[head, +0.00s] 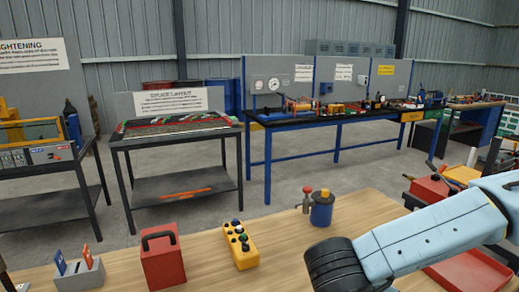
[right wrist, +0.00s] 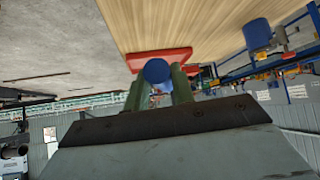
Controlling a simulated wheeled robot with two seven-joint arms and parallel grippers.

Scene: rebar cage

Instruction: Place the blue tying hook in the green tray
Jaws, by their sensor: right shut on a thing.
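In the right wrist view my right gripper (right wrist: 158,90) shows two green fingers shut on a blue round-ended thing, taken as the blue tying hook (right wrist: 157,70). Its blue end faces the camera, and the rest of it is hidden. In the head view my right arm reaches in from the right over the table, and the gripper itself is not seen. I cannot make out a green tray in either view. My left gripper is not in view.
On the wooden table (head: 290,245) stand a grey holder (head: 82,275), a red box (head: 163,262), a yellow control box (head: 240,248) and a blue pot (head: 321,212). A red tray (head: 470,272) lies at lower right. Bare wood shows between the yellow box and my arm.

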